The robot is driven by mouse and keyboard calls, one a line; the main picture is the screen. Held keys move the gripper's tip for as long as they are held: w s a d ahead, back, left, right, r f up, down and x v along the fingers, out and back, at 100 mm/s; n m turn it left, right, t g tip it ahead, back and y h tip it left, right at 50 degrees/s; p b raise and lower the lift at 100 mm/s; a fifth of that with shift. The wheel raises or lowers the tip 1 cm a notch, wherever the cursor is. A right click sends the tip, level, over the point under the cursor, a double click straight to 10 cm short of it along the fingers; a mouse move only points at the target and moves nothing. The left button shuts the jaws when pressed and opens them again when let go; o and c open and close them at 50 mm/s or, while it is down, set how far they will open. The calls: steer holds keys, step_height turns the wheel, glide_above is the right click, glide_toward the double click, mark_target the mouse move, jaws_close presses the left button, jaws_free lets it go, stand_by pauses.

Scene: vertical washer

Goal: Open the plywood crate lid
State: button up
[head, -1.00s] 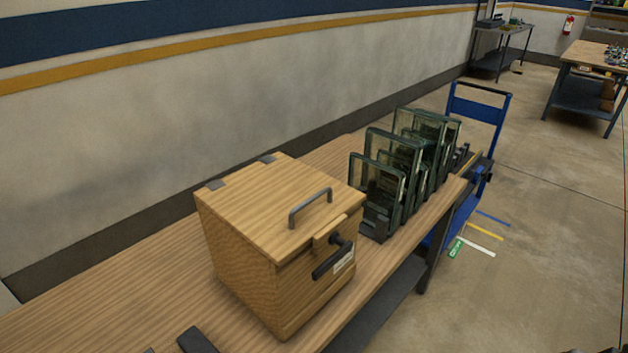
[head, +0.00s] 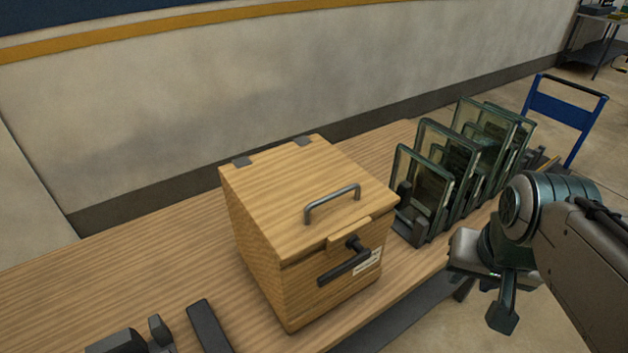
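The plywood crate (head: 262,265) stands upright on the wooden bench. Its lid (head: 290,180) lies flat and closed on top, with two dark hinges at the back edge towards the wall. A grey bar handle (head: 332,204) stands on the lid near its front edge. A black handle (head: 345,266) sits on the front face below a small wooden block (head: 349,234) at the lid's edge. My gripper (head: 484,302) hangs at the right, in front of the bench and apart from the crate. Its two dark fingers look spread, with nothing between them.
A rack of dark-framed glass panels (head: 462,165) stands on the bench (head: 100,285) just right of the crate. Dark blocks (head: 208,325) lie at the bench's front left. A wall runs behind. A blue trolley (head: 560,115) stands beyond the rack.

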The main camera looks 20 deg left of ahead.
steer(key=w+a+r+m+b, duration=0.2)
steer(key=w+a+r+m, duration=0.1)
steer(key=w+a+r, duration=0.55)
steer(key=m+g+y+b, duration=0.2)
steer(key=m+b, duration=0.1)
steer(key=m, duration=0.1)
glide_toward(325, 198)
steer(key=x, duration=0.7)
steer(key=shift+f, duration=0.4)
jaws_close()
